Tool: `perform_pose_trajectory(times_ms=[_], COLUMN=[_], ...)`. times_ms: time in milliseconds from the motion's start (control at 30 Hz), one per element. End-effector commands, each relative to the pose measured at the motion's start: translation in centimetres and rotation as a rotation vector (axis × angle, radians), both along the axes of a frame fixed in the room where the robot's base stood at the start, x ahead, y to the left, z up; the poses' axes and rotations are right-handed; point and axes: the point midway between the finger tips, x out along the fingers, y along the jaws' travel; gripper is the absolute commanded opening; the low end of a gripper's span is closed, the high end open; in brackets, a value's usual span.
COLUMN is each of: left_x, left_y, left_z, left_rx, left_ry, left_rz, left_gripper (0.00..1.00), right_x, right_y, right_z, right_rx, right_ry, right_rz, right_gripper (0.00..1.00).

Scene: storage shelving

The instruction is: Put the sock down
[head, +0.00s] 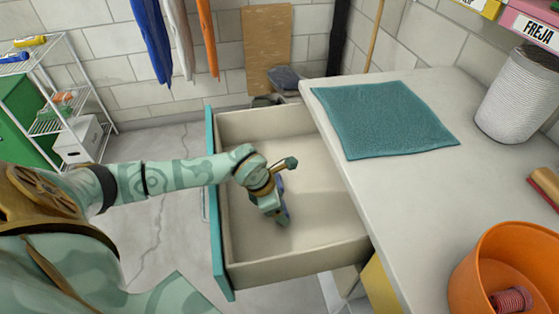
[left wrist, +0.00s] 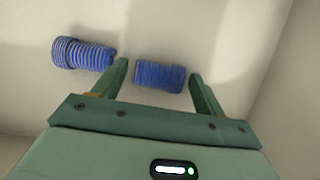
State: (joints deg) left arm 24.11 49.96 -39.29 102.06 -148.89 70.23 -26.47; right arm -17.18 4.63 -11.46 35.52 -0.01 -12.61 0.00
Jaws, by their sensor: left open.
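The left wrist view shows two small blue, ribbed rolls that look like socks. One sock (left wrist: 160,76) lies between the spread fingers of my left gripper (left wrist: 160,70), with a gap to the right finger. The other sock (left wrist: 83,54) lies just left of the left finger, on the pale drawer floor. In the head view my left gripper (head: 280,206) reaches down inside the open drawer (head: 300,268), and only a bit of blue shows beside it. I cannot tell whether the nearer sock touches the drawer floor. My right gripper is not in view.
The drawer's teal front (head: 216,210) and pale walls surround my left gripper. The counter (head: 390,185) on the right holds a teal cloth (head: 385,120), a white ribbed basket (head: 518,95) and an orange bucket (head: 500,260). The drawer's right part is bare.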

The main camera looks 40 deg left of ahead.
Motion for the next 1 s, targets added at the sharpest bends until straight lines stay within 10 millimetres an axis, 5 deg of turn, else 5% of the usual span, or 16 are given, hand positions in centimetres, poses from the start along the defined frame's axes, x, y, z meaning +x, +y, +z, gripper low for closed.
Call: perform_pose_trajectory(times_ms=[500, 1000], left_x=[-2.9, -3.5], left_y=[2.6, 3.0], left_z=[9.8, 11.1], left_rx=[0.002, -0.003], left_ry=[-0.003, 0.000], left_rz=[0.001, 0.001], left_gripper=[0.72, 0.72], right_x=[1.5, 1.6], right_y=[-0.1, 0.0], right_z=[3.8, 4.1], right_rx=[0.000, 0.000], right_ry=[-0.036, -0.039], right_rz=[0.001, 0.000], right_gripper=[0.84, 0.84])
